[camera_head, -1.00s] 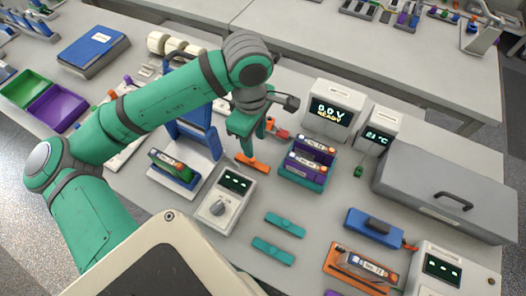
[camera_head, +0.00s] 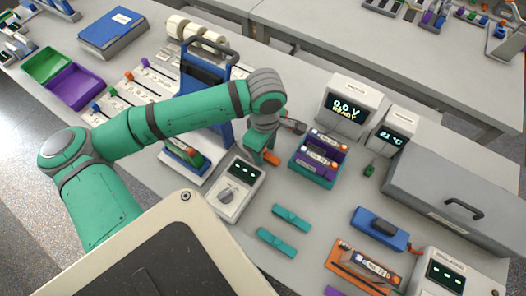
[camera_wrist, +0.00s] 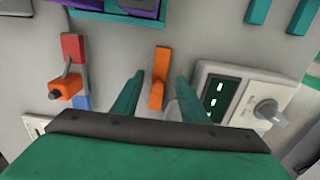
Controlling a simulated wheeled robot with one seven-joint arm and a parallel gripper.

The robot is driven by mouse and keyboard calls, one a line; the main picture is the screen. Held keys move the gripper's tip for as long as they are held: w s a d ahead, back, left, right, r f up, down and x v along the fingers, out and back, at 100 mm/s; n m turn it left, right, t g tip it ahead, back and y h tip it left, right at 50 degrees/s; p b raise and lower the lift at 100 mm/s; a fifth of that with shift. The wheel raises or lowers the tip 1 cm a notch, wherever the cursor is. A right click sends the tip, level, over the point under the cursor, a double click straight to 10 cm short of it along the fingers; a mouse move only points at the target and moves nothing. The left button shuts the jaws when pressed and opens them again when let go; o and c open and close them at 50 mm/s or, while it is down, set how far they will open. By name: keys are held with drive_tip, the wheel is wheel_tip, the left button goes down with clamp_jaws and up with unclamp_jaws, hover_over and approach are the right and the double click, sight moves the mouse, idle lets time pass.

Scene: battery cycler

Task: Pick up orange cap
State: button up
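The orange cap (camera_wrist: 158,78) is a narrow orange bar lying on the grey bench in the wrist view. My gripper (camera_wrist: 160,84) is open, with one green finger on each side of the cap and visible gaps between. In the head view the cap (camera_head: 272,158) shows just right of my gripper (camera_head: 260,157), which partly covers it. I cannot tell how far the fingertips are above the bench.
A dial meter (camera_head: 239,188) stands close in front of the cap, and a teal tray with purple cells (camera_head: 313,177) is to its right. A red, blue and orange part (camera_wrist: 66,88) lies left of it in the wrist view. Teal strips (camera_head: 276,242) lie nearer.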

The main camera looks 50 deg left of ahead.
sight(265, 151)
drive_tip(key=shift+f, duration=0.15)
clamp_jaws()
wheel_tip(265, 151, up, 10)
drive_tip(key=shift+w, duration=0.1)
idle(0.6)
